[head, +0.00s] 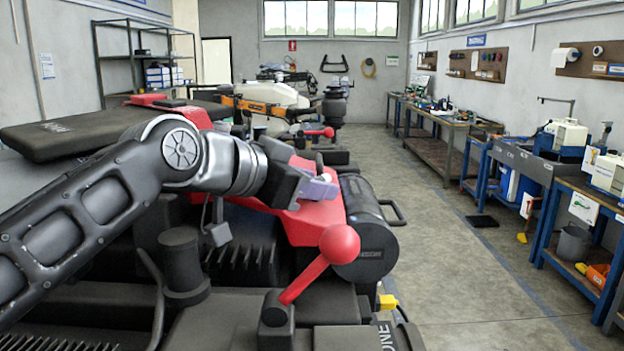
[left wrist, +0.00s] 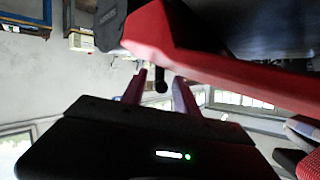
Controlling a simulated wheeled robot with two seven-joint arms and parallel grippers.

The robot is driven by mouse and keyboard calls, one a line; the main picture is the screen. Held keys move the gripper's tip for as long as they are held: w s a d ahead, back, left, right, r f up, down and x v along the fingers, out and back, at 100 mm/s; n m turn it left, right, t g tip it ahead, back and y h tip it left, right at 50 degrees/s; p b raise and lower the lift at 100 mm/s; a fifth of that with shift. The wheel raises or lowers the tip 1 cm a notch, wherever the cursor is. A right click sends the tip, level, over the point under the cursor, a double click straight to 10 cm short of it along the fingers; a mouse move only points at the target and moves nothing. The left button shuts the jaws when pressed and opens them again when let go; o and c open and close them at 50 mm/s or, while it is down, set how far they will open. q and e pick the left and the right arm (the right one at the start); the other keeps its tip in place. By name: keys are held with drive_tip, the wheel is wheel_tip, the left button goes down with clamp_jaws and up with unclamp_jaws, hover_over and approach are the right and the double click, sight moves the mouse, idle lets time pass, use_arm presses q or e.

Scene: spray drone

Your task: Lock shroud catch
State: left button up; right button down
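The red shroud (head: 312,222) lies across the machine in front of me in the head view. In the left wrist view, the red shroud (left wrist: 225,60) runs along the top right. My left gripper (head: 318,187) is over the shroud's right end, its pale fingers partly hidden by its own body. In the left wrist view, my left gripper (left wrist: 158,80) has its two fingers apart. A small black rounded piece (left wrist: 161,82) shows between the fingertips, possibly the catch; I cannot tell whether they touch it. My right gripper is not in view.
A lever with a red ball (head: 339,244) stands near the front, right of my left arm. A black cylinder (head: 370,232) with a side handle is at the machine's right end. The aisle floor (head: 450,250) is mostly clear.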

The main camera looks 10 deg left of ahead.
use_arm(q)
drive_tip(key=shift+c, duration=0.3)
clamp_jaws()
idle(0.3)
